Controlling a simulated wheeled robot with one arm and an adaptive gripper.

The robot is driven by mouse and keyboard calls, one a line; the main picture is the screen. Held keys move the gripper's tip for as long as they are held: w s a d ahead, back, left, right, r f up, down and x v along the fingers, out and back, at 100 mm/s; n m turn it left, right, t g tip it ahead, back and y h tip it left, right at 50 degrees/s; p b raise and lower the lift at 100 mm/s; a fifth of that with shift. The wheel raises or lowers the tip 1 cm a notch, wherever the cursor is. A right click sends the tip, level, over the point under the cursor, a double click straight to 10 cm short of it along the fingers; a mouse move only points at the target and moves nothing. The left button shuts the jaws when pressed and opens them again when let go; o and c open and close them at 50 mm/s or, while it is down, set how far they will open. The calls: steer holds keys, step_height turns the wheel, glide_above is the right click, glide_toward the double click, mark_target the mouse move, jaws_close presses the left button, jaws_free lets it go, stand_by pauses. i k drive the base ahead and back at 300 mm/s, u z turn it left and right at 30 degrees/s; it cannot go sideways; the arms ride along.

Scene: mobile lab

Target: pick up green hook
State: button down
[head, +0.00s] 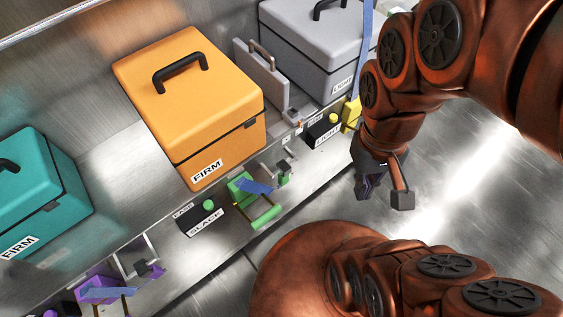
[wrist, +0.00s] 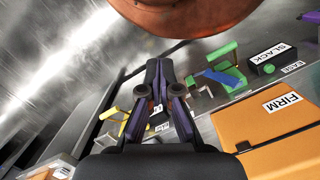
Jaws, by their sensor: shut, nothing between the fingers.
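The green hook assembly (head: 266,217) is on the shelf edge in front of the orange box, with a green block, a green bar and a blue strip across it. I cannot tell which part is the hook itself. It also shows in the wrist view, right of my fingers, as a green bar (wrist: 221,50) beside the blue strip. My gripper (head: 368,188) hangs over the floor to the right of the assembly, apart from it. In the wrist view my gripper (wrist: 159,70) has its dark fingers together, with nothing held.
An orange box labelled FIRM (head: 190,105) stands behind the green assembly. A black block labelled SLACK (head: 203,217) is to its left, and a black LIMBER-like block (head: 324,132) to its right. A teal box (head: 45,190), grey box (head: 318,45) and purple fixture (head: 100,288) share the shelf.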

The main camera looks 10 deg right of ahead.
mark_target(283, 177)
steer(key=u, duration=3.35)
steer(key=k, duration=1.9)
steer(key=u, duration=0.6)
